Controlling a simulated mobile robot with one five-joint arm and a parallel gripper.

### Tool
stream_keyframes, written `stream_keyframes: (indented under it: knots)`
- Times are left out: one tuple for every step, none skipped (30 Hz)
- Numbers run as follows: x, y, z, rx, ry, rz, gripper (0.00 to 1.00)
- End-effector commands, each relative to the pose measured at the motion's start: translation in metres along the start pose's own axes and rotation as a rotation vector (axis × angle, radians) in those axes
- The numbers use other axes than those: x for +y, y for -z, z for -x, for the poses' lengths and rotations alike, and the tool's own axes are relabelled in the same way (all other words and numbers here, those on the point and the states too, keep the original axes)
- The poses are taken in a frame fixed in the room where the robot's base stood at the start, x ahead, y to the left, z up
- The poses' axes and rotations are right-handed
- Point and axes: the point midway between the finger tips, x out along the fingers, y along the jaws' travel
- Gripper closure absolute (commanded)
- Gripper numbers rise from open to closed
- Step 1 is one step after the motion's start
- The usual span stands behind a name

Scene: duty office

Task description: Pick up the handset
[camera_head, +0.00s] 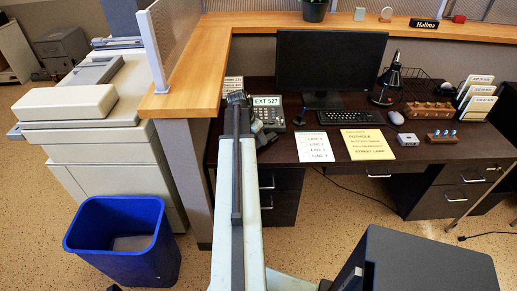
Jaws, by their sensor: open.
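A desk phone (272,122) with a keypad stands at the left end of the dark desk, under a card reading EXT 527 (267,101). My arm reaches up the middle of the view and covers the phone's left side. I cannot make out the handset clearly; it is hidden by or blends with the dark end of my arm. My gripper (250,114) is small and dark at the left edge of the phone. It is open, and I see nothing held in it. Whether it touches the phone I cannot tell.
The desk (440,152) also holds a monitor (330,62), keyboard (344,117), black lamp (386,85), white sheet (314,147) and yellow sheet (368,144). A wooden counter (190,78) and partition stand left of the phone. A blue bin (125,250) stands on the floor.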

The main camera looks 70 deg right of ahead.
Motion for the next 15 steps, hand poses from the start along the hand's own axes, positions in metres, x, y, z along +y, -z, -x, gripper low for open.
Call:
stream_keyframes:
  knots:
    - [0.0,-0.001,-0.007,0.0,0.0,0.0,0.43]
    - [0.0,-0.001,-0.011,0.0,0.0,-0.001,0.43]
    - [0.0,-0.002,-0.018,0.0,0.0,-0.001,0.43]
    - [0.0,-0.002,-0.024,0.0,0.0,-0.001,0.43]
    - [0.0,-0.003,-0.03,0.0,0.0,-0.001,0.43]
    - [0.0,-0.003,-0.037,0.0,0.0,-0.001,0.43]
    - [0.0,-0.003,-0.043,0.0,0.0,-0.001,0.43]
    - [0.0,-0.003,-0.047,0.0,0.0,0.0,0.43]
    - [0.0,-0.002,-0.051,0.0,0.0,0.0,0.43]
    - [0.0,-0.002,-0.052,0.0,0.0,0.001,0.43]
    - [0.0,-0.002,-0.052,0.0,0.0,0.001,0.43]
    - [0.0,-0.001,-0.051,0.0,0.0,0.002,0.43]
    - [0.0,-0.001,-0.05,0.0,0.0,0.002,0.43]
    - [0.0,0.0,-0.049,0.0,0.0,0.002,0.43]
    - [0.0,0.0,-0.049,0.0,0.0,0.002,0.43]
